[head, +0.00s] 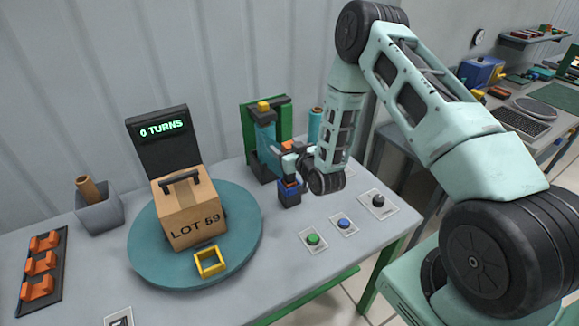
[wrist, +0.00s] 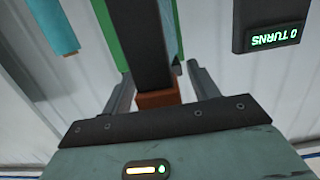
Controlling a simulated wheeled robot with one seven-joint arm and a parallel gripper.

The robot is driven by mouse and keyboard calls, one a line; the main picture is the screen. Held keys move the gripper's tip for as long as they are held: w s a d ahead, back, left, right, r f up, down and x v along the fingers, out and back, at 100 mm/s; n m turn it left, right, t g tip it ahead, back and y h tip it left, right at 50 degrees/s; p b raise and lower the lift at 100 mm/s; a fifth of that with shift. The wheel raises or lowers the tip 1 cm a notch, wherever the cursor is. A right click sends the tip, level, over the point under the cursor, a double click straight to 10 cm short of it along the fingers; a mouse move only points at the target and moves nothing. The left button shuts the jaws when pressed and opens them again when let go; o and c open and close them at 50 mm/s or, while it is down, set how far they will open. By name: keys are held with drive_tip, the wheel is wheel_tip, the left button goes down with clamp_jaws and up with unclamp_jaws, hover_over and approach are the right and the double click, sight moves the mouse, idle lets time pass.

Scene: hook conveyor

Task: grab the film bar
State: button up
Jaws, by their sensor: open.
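The film stand (head: 283,112) is green with a dark top and a yellow cap, at the back of the table. A small orange block (head: 288,146) shows at its front, beside my gripper (head: 287,163). In the wrist view, my gripper (wrist: 161,76) is open, its two grey fingers spread on either side of a dark upright bar (wrist: 152,40) with an orange-brown block (wrist: 158,99) at its lower end. I cannot tell which of these is the film bar, or whether the fingers touch it. A teal roll (head: 315,125) stands right of the stand.
A display (head: 160,135) reads 0 TURNS. Green (head: 313,239), blue (head: 344,224) and black (head: 378,200) buttons lie right. Orange clips (head: 40,264) lie far left.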

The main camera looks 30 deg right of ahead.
drive_tip(key=c, duration=1.3)
clamp_jaws()
